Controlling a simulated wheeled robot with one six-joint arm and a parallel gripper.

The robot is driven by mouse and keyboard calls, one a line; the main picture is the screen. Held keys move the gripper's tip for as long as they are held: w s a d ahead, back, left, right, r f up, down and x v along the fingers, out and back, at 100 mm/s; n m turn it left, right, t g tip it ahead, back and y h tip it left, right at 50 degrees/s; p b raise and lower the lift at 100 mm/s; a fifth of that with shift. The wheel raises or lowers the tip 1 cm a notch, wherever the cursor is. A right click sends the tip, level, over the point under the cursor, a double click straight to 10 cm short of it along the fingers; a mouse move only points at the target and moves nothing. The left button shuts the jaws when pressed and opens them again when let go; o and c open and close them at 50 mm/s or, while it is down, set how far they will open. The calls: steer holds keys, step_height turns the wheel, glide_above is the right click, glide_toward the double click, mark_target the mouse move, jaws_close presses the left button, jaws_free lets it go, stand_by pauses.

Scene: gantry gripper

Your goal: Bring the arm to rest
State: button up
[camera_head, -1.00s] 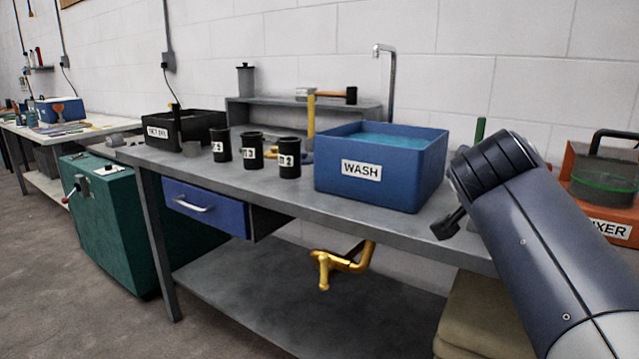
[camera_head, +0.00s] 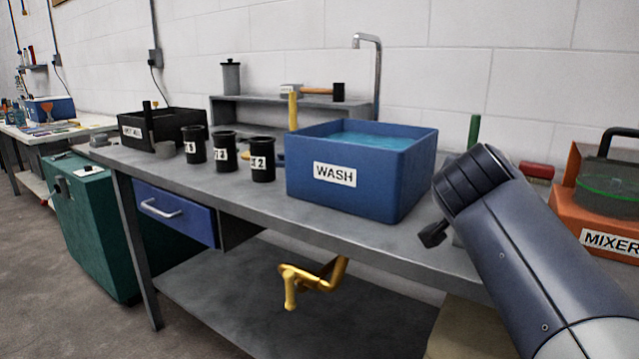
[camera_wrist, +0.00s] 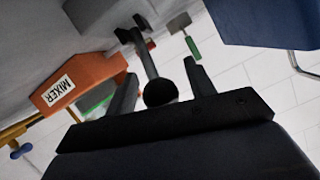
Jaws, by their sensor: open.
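My arm (camera_head: 520,255) reaches up from the lower right in the head view, in front of the bench's right end. A small dark piece (camera_head: 433,234) sticks out on its left side. My gripper (camera_wrist: 162,75) shows in the wrist view with its two dark fingers apart. A dark rod with a round end (camera_wrist: 160,92) appears between the fingers. I cannot tell whether it lies beyond them or touches them.
The blue WASH tub (camera_head: 362,178) stands on the grey bench (camera_head: 270,205), left of my arm. The orange MIXER (camera_head: 610,215) is on the right. Black cups, including this one (camera_head: 262,160), stand left of the tub. A yellow bent pipe (camera_head: 312,283) hangs below.

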steer(key=shift+w+d+r+p, duration=0.1)
steer(key=shift+w+d+p, duration=0.2)
steer(key=shift+p, duration=0.25)
steer(key=shift+s+a+r+g+p, duration=0.2)
steer(key=shift+g+p, duration=0.1)
steer(key=shift+p, duration=0.35)
steer(key=shift+w+d+y+p, duration=0.15)
steer(key=shift+w+y+p, duration=0.15)
steer(key=shift+p, duration=0.95)
steer(key=g+p, duration=0.1)
steer(key=p, duration=0.4)
steer(key=shift+w+d+r+g+y+p, duration=0.2)
steer(key=shift+w+d+g+y+p, duration=0.05)
steer(key=shift+w+g+y+p, duration=0.15)
steer(key=g+p, duration=0.1)
steer(key=p, duration=0.3)
steer(key=w+g+y+p, duration=0.1)
steer(key=p, duration=0.3)
steer(key=shift+d, duration=0.4)
